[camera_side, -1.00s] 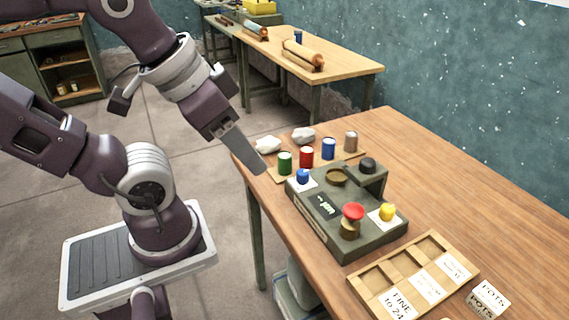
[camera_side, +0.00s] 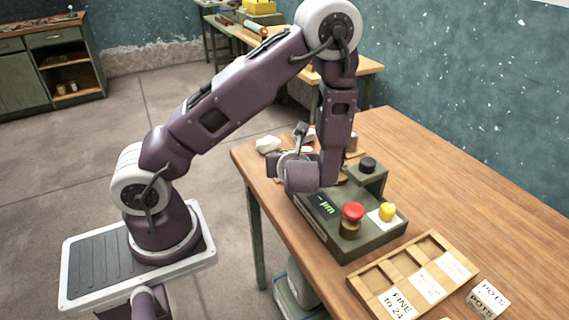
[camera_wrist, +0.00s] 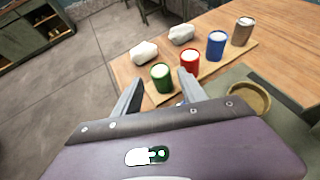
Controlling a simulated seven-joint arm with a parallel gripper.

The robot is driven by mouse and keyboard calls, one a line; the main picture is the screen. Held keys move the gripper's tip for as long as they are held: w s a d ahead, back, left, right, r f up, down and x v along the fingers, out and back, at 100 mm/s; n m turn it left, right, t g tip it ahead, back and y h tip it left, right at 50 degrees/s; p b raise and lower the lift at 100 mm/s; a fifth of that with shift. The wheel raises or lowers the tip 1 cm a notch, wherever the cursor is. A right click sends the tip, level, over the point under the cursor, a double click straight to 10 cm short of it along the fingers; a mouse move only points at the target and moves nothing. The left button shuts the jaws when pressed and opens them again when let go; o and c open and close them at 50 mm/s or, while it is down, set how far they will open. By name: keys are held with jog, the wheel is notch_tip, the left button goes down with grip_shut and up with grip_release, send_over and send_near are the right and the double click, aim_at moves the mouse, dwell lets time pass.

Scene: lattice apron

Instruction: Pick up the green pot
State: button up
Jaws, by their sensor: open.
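The green pot (camera_wrist: 161,79) is a small green cylinder with a pale top, standing upright at the near end of a row of pots in the wrist view. My gripper (camera_wrist: 159,75) is open, with its two fingers apart on either side of the line to the green pot. The pot appears beyond the fingertips, and I cannot tell how far. Nothing is between the fingers. In the side view, my arm hides the green pot and my fingers.
Red (camera_wrist: 190,61), blue (camera_wrist: 217,47) and grey-brown (camera_wrist: 243,32) pots share its wooden strip (camera_wrist: 203,72). Two white lumps (camera_wrist: 144,52) lie behind. A grey-green machine (camera_side: 362,239) with red and yellow knobs stands close. A wooden tray (camera_side: 388,268) sits nearer.

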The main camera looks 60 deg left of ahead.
jog(key=x, duration=0.6)
jog(key=shift+s+a+f, duration=0.1)
jog(key=shift+a+f, duration=0.1)
jog(key=shift+f, duration=0.15)
grip_shut()
